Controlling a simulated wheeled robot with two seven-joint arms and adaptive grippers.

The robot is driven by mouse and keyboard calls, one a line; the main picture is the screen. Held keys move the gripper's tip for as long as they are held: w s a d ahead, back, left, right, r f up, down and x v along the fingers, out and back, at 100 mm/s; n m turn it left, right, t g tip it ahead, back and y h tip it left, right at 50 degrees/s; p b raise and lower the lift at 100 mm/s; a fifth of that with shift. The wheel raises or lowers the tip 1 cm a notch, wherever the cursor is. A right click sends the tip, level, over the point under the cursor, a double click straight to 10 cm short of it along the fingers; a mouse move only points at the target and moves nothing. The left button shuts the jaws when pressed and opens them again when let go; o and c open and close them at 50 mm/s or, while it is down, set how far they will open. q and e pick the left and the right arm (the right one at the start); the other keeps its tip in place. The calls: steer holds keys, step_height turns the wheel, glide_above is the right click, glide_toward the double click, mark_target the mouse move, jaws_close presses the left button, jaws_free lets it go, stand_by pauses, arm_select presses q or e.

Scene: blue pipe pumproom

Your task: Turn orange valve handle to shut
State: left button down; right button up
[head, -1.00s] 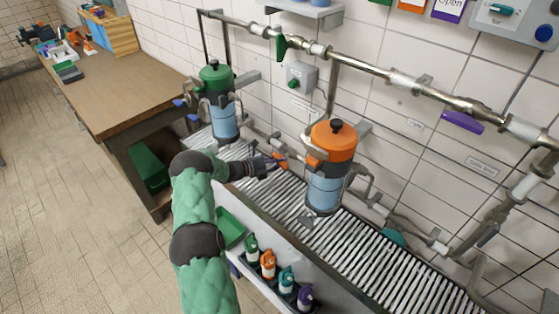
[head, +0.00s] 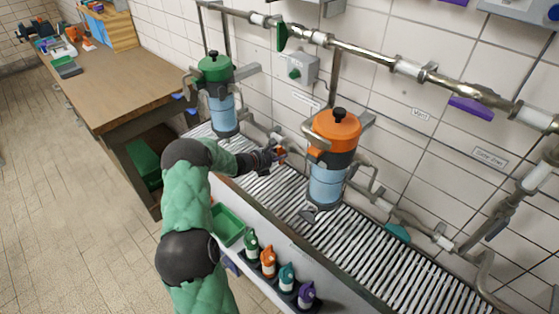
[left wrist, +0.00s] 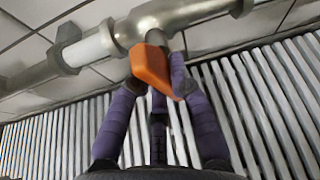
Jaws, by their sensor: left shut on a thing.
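The orange valve handle (head: 281,152) is on the low pipe at the wall, between the green-topped and orange-topped canisters. In the left wrist view the handle (left wrist: 151,68) slants down from the metal valve body, with its free end among the purple fingers. My left gripper (head: 274,157) reaches it from the left in the head view. In the left wrist view the gripper (left wrist: 155,85) is closed around the handle, one finger against its right side. In the head view the gripper and wrist partly hide the handle. My right gripper is not in view.
A slatted metal grating (head: 385,262) lies below the pipe. The orange-topped canister (head: 333,130) stands close right of my gripper, the green-topped canister (head: 215,70) to the left. Several small bottles (head: 268,262) and a green tray (head: 227,226) are on the front ledge.

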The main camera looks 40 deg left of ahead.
arm_select(q)
steer(key=shift+m+y+b, duration=0.6)
steer(key=shift+m+b, duration=0.1)
steer(key=shift+b, duration=0.55)
steer(key=c, duration=1.1)
jaws_free()
steer(key=shift+c, duration=0.2)
steer(key=shift+s+r, duration=0.1)
steer(key=shift+s, duration=0.05)
steer(key=v, duration=1.1)
steer(key=shift+s, duration=0.35)
